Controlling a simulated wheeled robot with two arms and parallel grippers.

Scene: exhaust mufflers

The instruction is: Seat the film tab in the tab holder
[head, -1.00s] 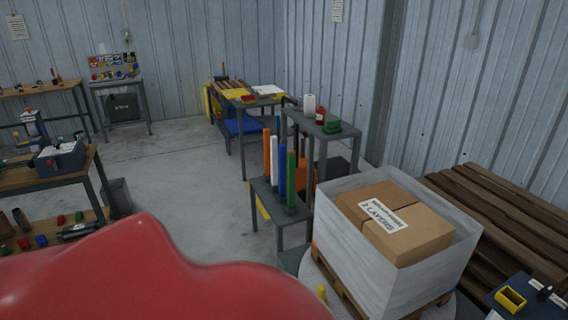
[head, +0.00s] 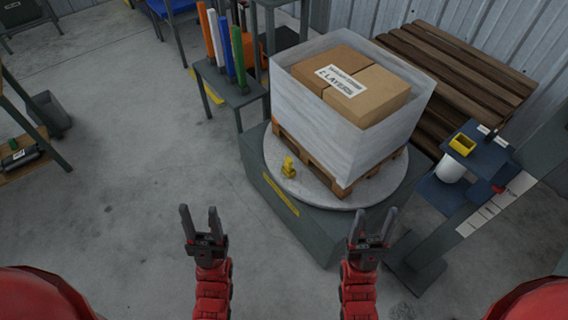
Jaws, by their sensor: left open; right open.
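A pallet load of brown cartons (head: 352,84) is wrapped in whitish film (head: 318,122) and stands on a round grey turntable (head: 335,200). A small yellow piece (head: 288,168) stands on the turntable beside the pallet's near left corner. A yellow open-topped box (head: 462,144) sits on a blue shelf at the right. I cannot tell for sure which of these is the tab holder, and I cannot make out the film tab. My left gripper (head: 200,210) and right gripper (head: 374,212) are both open and empty, in front of the turntable and apart from it.
A grey post (head: 500,190) with a white label stands at the right, near a white roll (head: 452,168). Wooden pallets (head: 455,75) lie behind the load. Coloured tubes (head: 225,45) stand in a rack at the back. The floor (head: 110,200) at the left is clear.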

